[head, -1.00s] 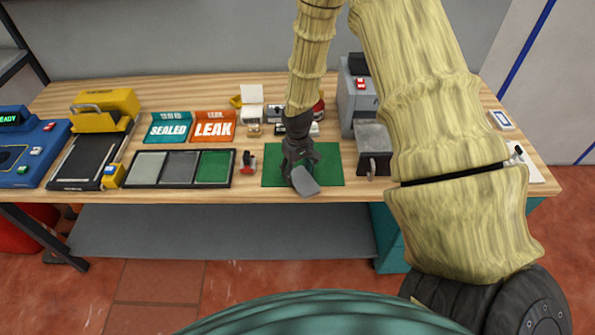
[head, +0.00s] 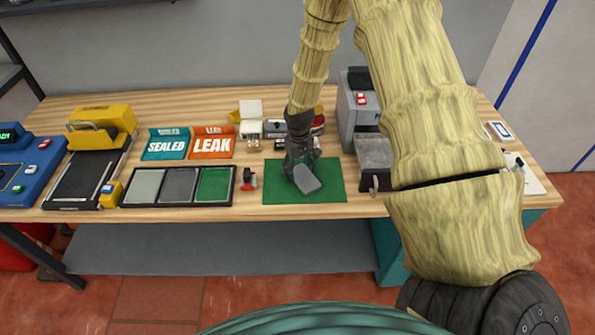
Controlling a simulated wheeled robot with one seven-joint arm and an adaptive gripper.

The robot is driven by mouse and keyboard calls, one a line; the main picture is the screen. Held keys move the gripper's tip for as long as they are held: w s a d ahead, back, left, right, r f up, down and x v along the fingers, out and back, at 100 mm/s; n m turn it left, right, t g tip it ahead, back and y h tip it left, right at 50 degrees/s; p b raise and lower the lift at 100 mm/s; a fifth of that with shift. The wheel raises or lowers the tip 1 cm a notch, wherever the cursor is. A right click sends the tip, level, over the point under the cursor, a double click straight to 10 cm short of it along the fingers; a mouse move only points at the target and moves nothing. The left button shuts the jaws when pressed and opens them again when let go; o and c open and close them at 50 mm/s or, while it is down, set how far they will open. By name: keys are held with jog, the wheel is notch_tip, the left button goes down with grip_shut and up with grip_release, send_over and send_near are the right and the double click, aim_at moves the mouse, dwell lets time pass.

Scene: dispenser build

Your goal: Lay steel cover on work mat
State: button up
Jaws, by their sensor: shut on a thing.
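The steel cover (head: 307,181) is a small grey plate with rounded corners, seen in the head view. My gripper (head: 299,168) is shut on it at its upper left side. The cover is over the green work mat (head: 331,193), near the mat's middle. I cannot tell whether it touches the mat or hangs just above it. The gripper's fingers are dark and partly hidden by the cover and wrist.
A tray with grey and green sections (head: 178,187) and a small red-and-black item (head: 249,180) lie left of the mat. A grey machine (head: 355,110) with a metal tray (head: 374,152) stands right.

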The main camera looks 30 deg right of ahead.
jog(key=shift+w+d, duration=0.2)
jog(key=shift+w, duration=0.15)
jog(key=o, duration=1.2)
jog(key=shift+w+a, duration=0.1)
jog(key=shift+c, duration=0.2)
jog(key=shift+r, duration=0.15)
notch_tip(320, 180, up, 12)
